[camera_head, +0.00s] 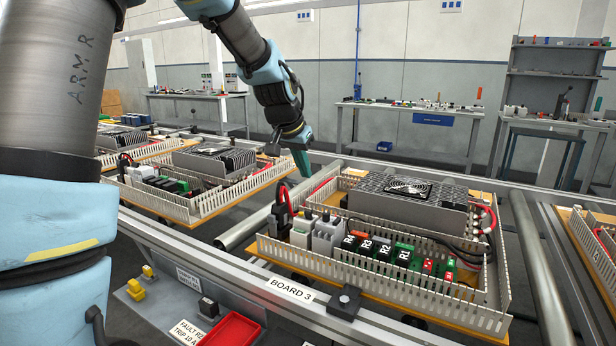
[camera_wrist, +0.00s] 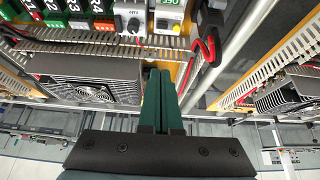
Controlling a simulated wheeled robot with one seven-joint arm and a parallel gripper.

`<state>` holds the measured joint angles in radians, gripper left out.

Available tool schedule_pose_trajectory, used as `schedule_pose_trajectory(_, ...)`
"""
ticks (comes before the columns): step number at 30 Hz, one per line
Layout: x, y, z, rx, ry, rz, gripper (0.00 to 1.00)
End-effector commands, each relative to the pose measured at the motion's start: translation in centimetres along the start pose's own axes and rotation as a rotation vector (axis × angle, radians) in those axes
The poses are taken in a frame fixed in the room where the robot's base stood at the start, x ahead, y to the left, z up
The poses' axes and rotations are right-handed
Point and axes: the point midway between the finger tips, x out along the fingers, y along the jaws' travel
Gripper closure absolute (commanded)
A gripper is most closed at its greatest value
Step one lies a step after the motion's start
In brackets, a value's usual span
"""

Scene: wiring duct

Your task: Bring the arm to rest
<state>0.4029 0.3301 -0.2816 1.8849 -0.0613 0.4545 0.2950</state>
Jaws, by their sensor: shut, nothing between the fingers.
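My gripper (camera_head: 302,162) hangs at the end of my raised arm (camera_head: 268,85), above the gap between two boards in the head view. Its green fingers (camera_wrist: 161,100) are shut together with nothing between them in the wrist view. The board labelled BOARD 3 (camera_head: 262,243) lies on the conveyor at the right, with slotted wiring duct (camera_head: 380,285) around its components. My gripper is up and behind its left side, apart from it. The tips lie near a board's duct wall in the wrist view; I cannot tell the distance there.
Another board (camera_head: 190,212) lies to the left, and one more (camera_head: 592,245) at the right edge. A metal rail (camera_head: 230,262) runs along the front, with a red bin (camera_head: 233,330) below. Workbenches (camera_head: 410,110) stand at the back. Open air surrounds my gripper above the boards.

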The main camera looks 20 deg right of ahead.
Motion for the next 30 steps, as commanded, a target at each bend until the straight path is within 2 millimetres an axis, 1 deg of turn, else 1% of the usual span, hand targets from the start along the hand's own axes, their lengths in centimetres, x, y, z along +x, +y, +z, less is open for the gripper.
schedule_pose_trajectory(14, -0.1, 0.0, 0.1, 0.000, -0.001, 0.000, 1.00)
schedule_pose_trajectory(17, -0.4, -0.8, 0.9, -0.019, -0.012, -0.010, 1.00)
schedule_pose_trajectory(20, -1.5, -2.9, 3.8, -0.081, -0.048, -0.042, 1.00)
schedule_pose_trajectory(23, -3.3, -6.0, 8.9, -0.191, -0.108, -0.091, 1.00)
schedule_pose_trajectory(24, -4.2, -7.1, 11.4, -0.245, -0.134, -0.112, 1.00)
schedule_pose_trajectory(26, -5.6, -8.6, 15.3, -0.331, -0.173, -0.142, 1.00)
schedule_pose_trajectory(27, -6.6, -9.2, 17.9, -0.388, -0.199, -0.160, 1.00)
schedule_pose_trajectory(29, -8.0, -9.9, 21.6, -0.472, -0.233, -0.185, 1.00)
schedule_pose_trajectory(30, -8.9, -10.1, 23.9, -0.524, -0.254, -0.199, 1.00)
